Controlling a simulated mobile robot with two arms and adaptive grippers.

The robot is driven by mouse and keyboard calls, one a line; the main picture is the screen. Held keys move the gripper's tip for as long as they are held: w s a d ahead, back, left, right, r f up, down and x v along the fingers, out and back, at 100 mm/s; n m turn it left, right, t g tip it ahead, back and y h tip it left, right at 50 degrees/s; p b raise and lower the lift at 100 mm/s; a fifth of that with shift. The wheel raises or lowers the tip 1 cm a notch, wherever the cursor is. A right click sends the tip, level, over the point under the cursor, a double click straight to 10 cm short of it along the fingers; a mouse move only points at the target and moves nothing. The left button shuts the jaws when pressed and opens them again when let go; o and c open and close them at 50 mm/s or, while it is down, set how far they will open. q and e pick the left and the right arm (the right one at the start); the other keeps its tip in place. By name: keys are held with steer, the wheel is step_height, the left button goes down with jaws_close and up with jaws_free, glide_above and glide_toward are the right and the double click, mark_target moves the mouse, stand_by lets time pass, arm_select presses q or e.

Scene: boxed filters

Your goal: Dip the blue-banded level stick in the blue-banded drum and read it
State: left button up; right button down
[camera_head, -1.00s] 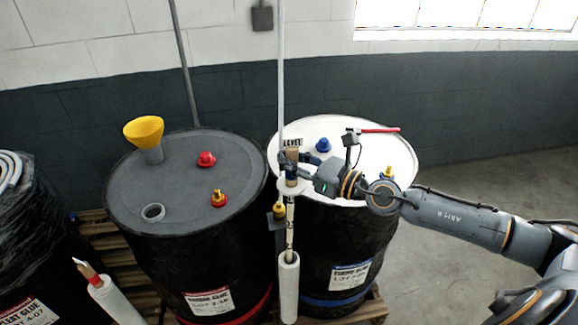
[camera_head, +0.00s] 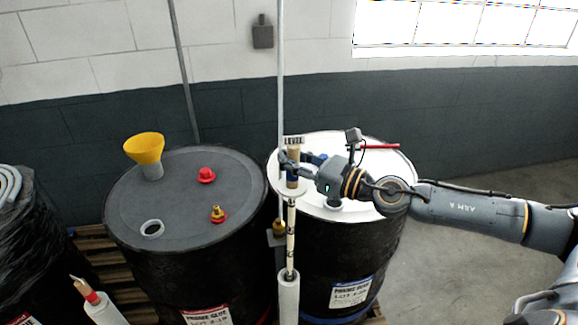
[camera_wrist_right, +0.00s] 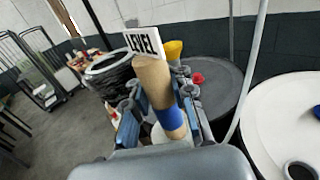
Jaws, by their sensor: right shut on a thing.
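The level stick (camera_head: 291,222) hangs upright with a tan handle, a blue band and a LEVEL tag (camera_head: 293,141). My right gripper (camera_head: 290,168) is shut on its handle; the right wrist view shows the handle (camera_wrist_right: 152,82) and blue band (camera_wrist_right: 170,118) between the fingers. The stick's lower end is hidden in a white tube (camera_head: 289,298) in front of the drums. The blue-banded drum (camera_head: 385,165) has a white lid and stands right of the tube, partly behind my arm. A ring-shaped opening (camera_wrist_right: 300,170) shows on its lid. My left gripper is out of view.
A dark-lidded drum (camera_head: 185,180) at left carries a yellow funnel (camera_head: 144,149), a red cap (camera_head: 206,175), a brass fitting (camera_head: 218,213) and an open ring (camera_head: 152,230). A red-banded stick stands in another white tube (camera_head: 101,308). A thin pipe (camera_head: 281,70) rises behind the stick.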

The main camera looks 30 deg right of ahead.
mark_target(295, 142)
steer(key=shift+r, duration=2.2)
steer(key=shift+r, duration=4)
step_height(295, 142, up, 8)
